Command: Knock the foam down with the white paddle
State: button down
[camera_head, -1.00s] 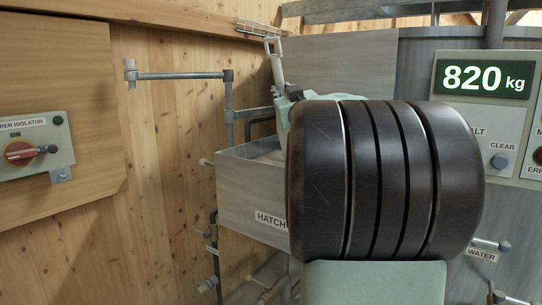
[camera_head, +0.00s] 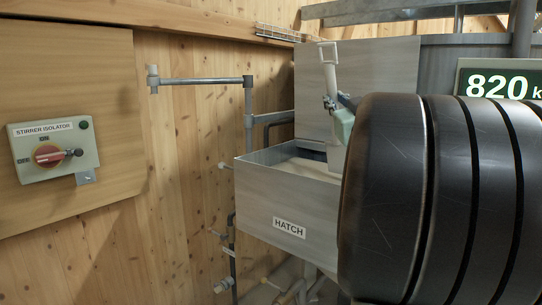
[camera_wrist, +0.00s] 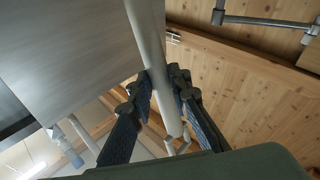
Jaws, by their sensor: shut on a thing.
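The white paddle (camera_head: 329,66) stands nearly upright at the hatch box in the head view, its loop handle at the top. My gripper (camera_head: 331,103) is shut on its shaft below the handle. In the wrist view the pale shaft (camera_wrist: 147,45) runs between the two fingers of my gripper (camera_wrist: 160,84). Pale foam (camera_head: 310,169) shows inside the open grey hatch box (camera_head: 275,205). The paddle's lower end is hidden behind the box contents and my dark arm, so I cannot tell whether it touches the foam.
A grey pipe arm (camera_head: 205,80) juts from the wooden wall left of the box. The stirrer isolator (camera_head: 52,150) is on a board at the far left. The weight display (camera_head: 500,84) reads 820, partly covered by my arm. Valves and pipes (camera_head: 290,290) are below the box.

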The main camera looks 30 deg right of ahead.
jog(key=w+a+b, duration=0.3)
jog(key=w+a, duration=0.1)
jog(key=w, duration=0.6)
jog(key=shift+a, duration=0.1)
notch_tip(320, 180, up, 12)
jog(key=p, duration=1)
jog(key=shift+p, duration=0.3)
